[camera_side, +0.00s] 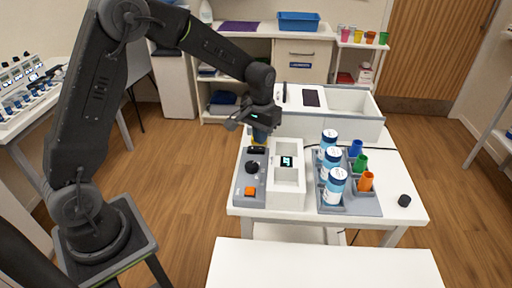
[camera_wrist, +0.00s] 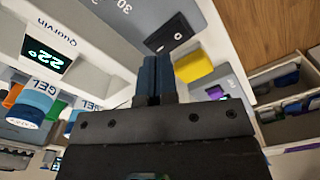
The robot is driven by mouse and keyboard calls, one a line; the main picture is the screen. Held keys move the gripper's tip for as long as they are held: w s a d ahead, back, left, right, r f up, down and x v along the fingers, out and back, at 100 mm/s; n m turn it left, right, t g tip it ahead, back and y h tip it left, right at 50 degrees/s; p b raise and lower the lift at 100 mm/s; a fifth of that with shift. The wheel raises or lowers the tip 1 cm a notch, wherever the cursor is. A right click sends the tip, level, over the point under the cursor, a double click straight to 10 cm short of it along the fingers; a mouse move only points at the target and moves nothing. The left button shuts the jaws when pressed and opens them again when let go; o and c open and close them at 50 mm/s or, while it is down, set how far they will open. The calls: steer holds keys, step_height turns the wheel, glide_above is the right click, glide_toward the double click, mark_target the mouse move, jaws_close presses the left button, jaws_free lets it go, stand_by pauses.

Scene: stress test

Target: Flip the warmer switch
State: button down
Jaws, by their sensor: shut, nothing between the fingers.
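The warmer (camera_side: 288,200) is a white box with open wells and a small display, which reads 22° in the wrist view (camera_wrist: 45,55). A grey control panel (camera_side: 244,185) lies along its left side, with a black switch (camera_side: 256,150) at the far end, a black knob (camera_side: 252,167) and an orange button (camera_side: 251,191). The switch also shows in the wrist view (camera_wrist: 172,35), just beyond the fingertips. My gripper (camera_side: 260,136) points down over the panel's far end. Its blue fingers (camera_wrist: 157,68) are shut with nothing between them. I cannot tell whether they touch the switch.
A grey rack (camera_side: 330,208) right of the warmer holds white-and-blue gel bottles (camera_side: 335,186) and blue, green and orange cups (camera_side: 366,182). A yellow piece (camera_wrist: 193,65) is beside the fingers. A black cap (camera_side: 404,200) lies at right.

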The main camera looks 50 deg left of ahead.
mark_target(260, 149)
steer(key=shift+r, duration=2.25)
steer(key=shift+s+r, duration=0.15)
steer(key=shift+r, duration=0.15)
steer(key=s+d+r+m+t, duration=0.1)
steer(key=s+d+r+t, duration=0.2)
steer(key=s+r, duration=0.65)
steer(key=s+d+m+t, duration=0.1)
steer(key=s+m+t, duration=0.1)
steer(key=s, duration=1.2)
steer(key=shift+s+d+r+t, duration=0.3)
steer(key=shift+s+d+r, duration=0.05)
steer(key=shift+r, duration=0.1)
steer(key=shift+w, duration=0.1)
